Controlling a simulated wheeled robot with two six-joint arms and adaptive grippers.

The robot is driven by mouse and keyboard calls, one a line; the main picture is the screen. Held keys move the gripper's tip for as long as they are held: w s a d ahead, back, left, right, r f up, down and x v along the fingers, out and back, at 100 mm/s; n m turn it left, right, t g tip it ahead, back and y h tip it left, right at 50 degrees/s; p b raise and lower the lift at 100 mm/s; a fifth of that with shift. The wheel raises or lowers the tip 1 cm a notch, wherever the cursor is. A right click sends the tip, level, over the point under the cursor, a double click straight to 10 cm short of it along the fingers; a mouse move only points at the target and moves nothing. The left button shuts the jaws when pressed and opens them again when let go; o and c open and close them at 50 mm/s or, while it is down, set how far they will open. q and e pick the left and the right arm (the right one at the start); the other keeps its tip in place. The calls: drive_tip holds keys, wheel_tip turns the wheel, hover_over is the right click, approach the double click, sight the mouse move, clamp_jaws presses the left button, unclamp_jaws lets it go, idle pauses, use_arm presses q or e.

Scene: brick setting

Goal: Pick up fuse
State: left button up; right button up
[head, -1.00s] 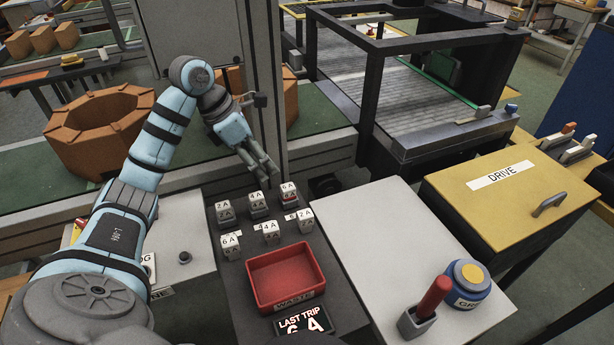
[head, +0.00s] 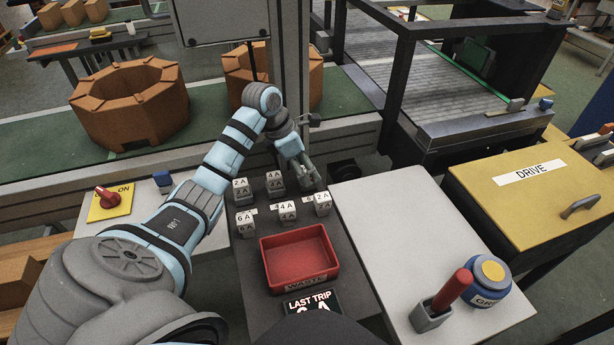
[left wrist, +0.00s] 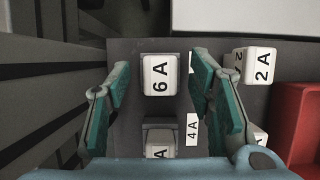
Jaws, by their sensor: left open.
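Several small white-topped fuses stand in two rows on a dark panel. A 2 A fuse (head: 240,188) and a 4 A fuse (head: 275,182) show in the back row. A 6 A fuse (head: 244,223), another 4 A fuse (head: 287,210) and another 2 A fuse (head: 322,202) stand in front. My left gripper (head: 308,182) is open, low at the right end of the back row, hiding that position in the head view. In the left wrist view a 6 A fuse (left wrist: 160,73) shows between the spread fingers (left wrist: 158,80), with gaps on both sides. My right gripper is not in view.
A red waste bin (head: 298,262) stands in front of the fuses, with a partly covered LAST TRIP display (head: 310,302) below it. A light worktop (head: 400,230) adjoins on the right. A grey post (head: 291,70) rises close behind my gripper.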

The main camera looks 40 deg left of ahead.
use_arm(q)
drive_tip(key=shift+r, duration=0.1)
clamp_jaws()
